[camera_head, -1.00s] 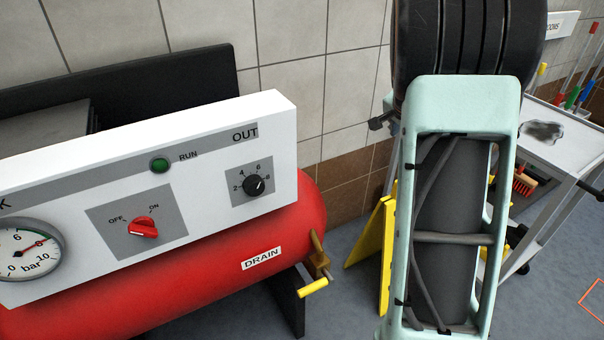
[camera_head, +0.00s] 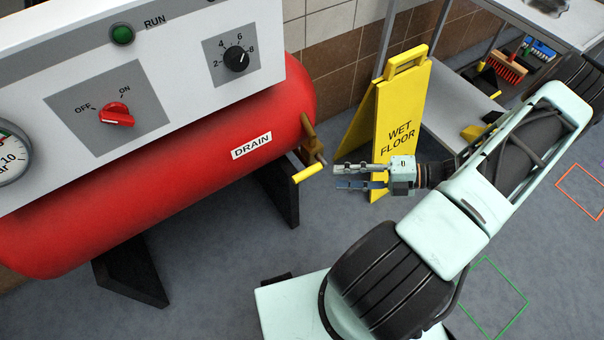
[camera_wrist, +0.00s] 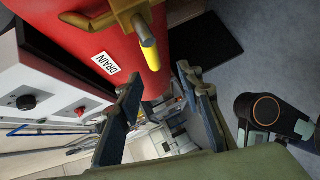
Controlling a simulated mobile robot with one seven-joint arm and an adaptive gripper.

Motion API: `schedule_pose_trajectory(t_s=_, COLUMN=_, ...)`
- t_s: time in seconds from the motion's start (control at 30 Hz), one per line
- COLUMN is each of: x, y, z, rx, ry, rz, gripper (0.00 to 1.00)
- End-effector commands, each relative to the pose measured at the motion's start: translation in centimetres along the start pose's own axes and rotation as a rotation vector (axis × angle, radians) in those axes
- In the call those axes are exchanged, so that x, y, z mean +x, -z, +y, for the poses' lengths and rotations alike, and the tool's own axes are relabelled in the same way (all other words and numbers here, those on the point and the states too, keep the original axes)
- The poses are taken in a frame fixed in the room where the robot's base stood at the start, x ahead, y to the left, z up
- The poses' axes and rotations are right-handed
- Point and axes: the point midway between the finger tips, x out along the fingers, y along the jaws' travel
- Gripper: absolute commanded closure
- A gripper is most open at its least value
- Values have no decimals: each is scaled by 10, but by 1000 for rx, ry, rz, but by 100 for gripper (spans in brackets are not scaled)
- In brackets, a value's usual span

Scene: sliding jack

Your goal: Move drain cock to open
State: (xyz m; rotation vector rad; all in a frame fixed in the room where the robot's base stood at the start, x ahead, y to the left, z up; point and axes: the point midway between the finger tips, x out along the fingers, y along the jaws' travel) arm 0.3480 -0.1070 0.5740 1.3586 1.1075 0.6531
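The drain cock is a brass fitting with a yellow handle (camera_head: 307,173) at the right end of the red tank (camera_head: 190,155), beside the DRAIN label (camera_head: 251,146). The handle points out to the lower left in the head view. In the wrist view the yellow handle (camera_wrist: 149,55) shows at the top centre, beyond my fingers. My gripper (camera_head: 350,176) is just right of the handle, fingers pointing left towards it, with a small gap in the picture. My gripper also shows in the wrist view (camera_wrist: 160,105), its fingers apart and nothing between them.
A yellow wet floor sign (camera_head: 400,120) stands close behind my gripper. The white control panel (camera_head: 190,60) with its red OFF/ON knob (camera_head: 117,114) is above the tank. A dark tank leg (camera_head: 283,195) stands below the cock. A grey cart (camera_head: 455,110) is at the upper right.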

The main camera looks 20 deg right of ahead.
Motion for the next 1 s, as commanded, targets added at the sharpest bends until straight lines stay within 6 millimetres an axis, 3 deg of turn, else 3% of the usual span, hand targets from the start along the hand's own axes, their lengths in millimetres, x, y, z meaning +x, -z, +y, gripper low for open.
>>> schedule_pose_trajectory(t_s=0.27, x=17, y=-3, z=7, rx=59, ry=-69, rz=-33, gripper=66)
schedule_pose_trajectory(t_s=0.7, x=94, y=-5, z=10, rx=56, ry=-65, rz=-31, gripper=66)
schedule_pose_trajectory(t_s=1.0, x=109, y=-6, z=12, rx=55, ry=-62, rz=-33, gripper=66)
